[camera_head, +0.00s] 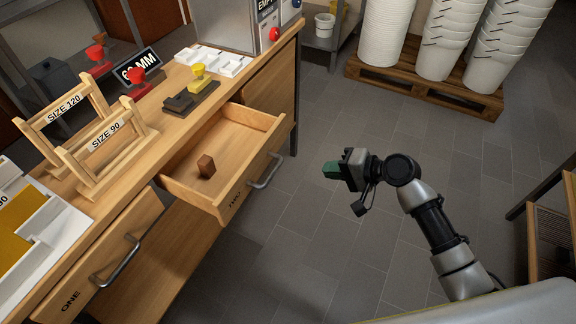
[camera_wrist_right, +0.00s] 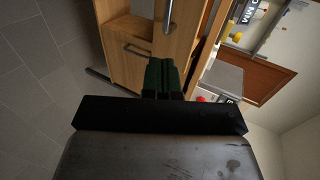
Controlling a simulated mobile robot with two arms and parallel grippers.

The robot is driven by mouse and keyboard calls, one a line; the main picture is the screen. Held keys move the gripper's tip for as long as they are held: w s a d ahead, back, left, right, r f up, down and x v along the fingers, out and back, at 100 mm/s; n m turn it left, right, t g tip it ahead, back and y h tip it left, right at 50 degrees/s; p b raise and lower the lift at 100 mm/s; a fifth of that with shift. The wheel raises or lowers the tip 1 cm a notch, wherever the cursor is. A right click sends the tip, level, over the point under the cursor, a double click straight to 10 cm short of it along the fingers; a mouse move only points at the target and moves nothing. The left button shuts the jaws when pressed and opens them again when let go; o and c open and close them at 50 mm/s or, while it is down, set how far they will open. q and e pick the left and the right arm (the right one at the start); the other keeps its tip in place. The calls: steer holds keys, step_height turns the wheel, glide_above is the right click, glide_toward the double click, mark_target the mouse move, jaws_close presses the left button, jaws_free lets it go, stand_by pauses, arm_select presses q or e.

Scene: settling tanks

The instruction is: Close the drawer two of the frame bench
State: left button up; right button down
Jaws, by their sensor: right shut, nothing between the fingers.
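The frame bench (camera_head: 120,192) is a wooden bench on the left of the head view. Its drawer two (camera_head: 190,190) is pulled well out, with a small brown block (camera_head: 206,166) inside. The drawer's metal handle (camera_head: 266,171) is on its front. My right gripper (camera_head: 331,170), with green fingers, is shut and empty. It is over the floor, in front of the drawer and apart from the handle. In the right wrist view, the green fingers (camera_wrist_right: 161,76) point toward the bench front, and a handle (camera_wrist_right: 167,16) shows beyond them. My left gripper is not in view.
Drawer one (camera_head: 103,258) looks shut, left of drawer two. Wooden frames (camera_head: 105,138), a black block with a yellow knob (camera_head: 192,95) and a white tray (camera_head: 213,61) stand on the benchtop. White buckets (camera_head: 440,40) stand on a pallet (camera_head: 425,88). The grey floor between is clear.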

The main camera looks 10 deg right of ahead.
steer(key=r+x, duration=0.1)
steer(key=x, duration=1.1)
steer(key=shift+w+a+f, duration=0.25)
steer(key=shift+w+a, duration=0.05)
steer(key=shift+a, duration=0.2)
steer(key=shift+a, duration=0.1)
